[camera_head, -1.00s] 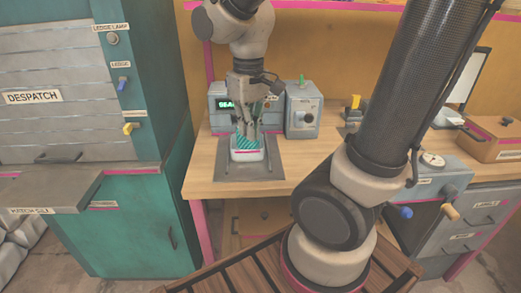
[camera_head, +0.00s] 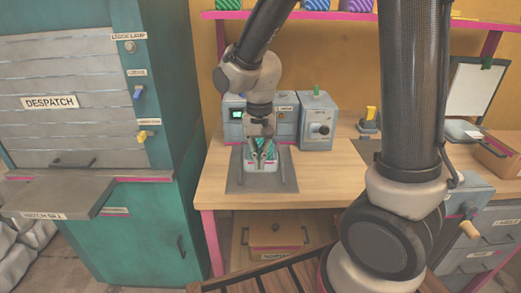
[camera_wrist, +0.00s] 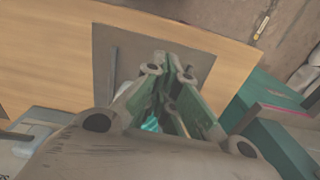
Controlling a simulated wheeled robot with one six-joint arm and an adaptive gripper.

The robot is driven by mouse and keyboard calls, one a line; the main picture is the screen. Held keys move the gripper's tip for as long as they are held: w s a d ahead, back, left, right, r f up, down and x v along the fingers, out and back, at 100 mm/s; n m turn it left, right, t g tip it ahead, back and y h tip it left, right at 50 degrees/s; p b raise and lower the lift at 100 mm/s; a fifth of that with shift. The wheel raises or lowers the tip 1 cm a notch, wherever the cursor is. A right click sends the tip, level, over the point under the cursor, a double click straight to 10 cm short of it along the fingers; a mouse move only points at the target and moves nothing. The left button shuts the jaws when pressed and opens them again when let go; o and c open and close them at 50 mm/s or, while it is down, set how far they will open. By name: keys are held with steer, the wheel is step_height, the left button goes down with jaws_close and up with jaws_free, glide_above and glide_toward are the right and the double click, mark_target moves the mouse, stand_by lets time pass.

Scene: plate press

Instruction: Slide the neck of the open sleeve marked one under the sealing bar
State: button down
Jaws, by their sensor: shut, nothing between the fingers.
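A white tray-like sleeve or pack (camera_head: 261,170) with teal-striped contents sits on the grey mat (camera_head: 284,184) on the bench, in front of a grey-blue machine (camera_head: 287,127) with a green display. Its number is not legible, and my gripper partly hides it. My gripper (camera_head: 262,148) points down just above the pack, in front of the machine. Its fingers are shut with nothing held. In the wrist view, my gripper (camera_wrist: 171,75) shows its fingers over the mat, with a teal-striped patch (camera_wrist: 150,125) behind them. The sealing bar cannot be made out.
A grey box with a knob (camera_head: 316,125) stands right of the machine. A yellow-topped device (camera_head: 369,120) is farther right. The teal despatch cabinet (camera_head: 130,225) with its grey ledge (camera_head: 65,193) is at left. Clear bench wood (camera_head: 335,175) lies right of the mat.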

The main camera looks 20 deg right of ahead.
mark_target(260, 145)
step_height(260, 145, down, 6)
steer(key=shift+s+r, duration=0.1)
steer(key=w, duration=0.1)
steer(key=w+d, duration=0.1)
steer(key=shift+w+r, duration=0.15)
steer(key=shift+w, duration=0.15)
steer(key=shift+w+d, duration=0.2)
steer(key=shift+w, duration=0.45)
steer(key=w, duration=0.2)
steer(key=w+d, duration=0.1)
steer(key=w, duration=0.1)
steer(key=w+d, duration=0.1)
steer(key=w, duration=0.2)
steer(key=shift+d, duration=0.2)
steer(key=shift+s, duration=0.2)
